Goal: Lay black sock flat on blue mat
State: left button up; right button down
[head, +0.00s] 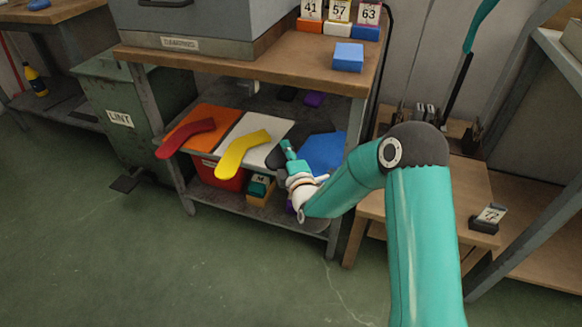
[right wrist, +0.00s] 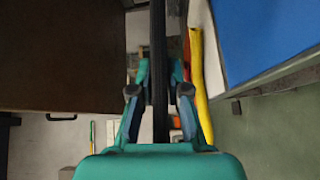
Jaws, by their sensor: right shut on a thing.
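My right gripper (head: 289,150) is at the right part of the lower shelf, just left of the blue mat (head: 324,150). In the right wrist view its fingers (right wrist: 159,92) are shut on the black sock (right wrist: 158,40), which shows as a narrow dark strip running between them. In the head view the sock is a dark patch partly hidden behind the gripper. The blue mat (right wrist: 270,35) lies to the right of the fingers in the right wrist view. I cannot tell whether the sock touches it. My left gripper is not in view.
A red sock (head: 187,136) lies on an orange mat (head: 208,115) and a yellow sock (head: 241,150) on a white mat (head: 268,127). The bench top (head: 300,58) overhangs the shelf. A red bin (head: 217,178) stands below. A wooden table (head: 440,195) is at right.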

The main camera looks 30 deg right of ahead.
jog(key=shift+w+d+f, duration=0.1)
jog(key=shift+d+f, duration=0.05)
jog(key=shift+f, duration=0.3)
jog(key=shift+f+b, duration=1.25)
jog(key=shift+f, duration=0.95)
jog(key=c, duration=1.1)
grip_release()
jog(key=shift+o, duration=0.2)
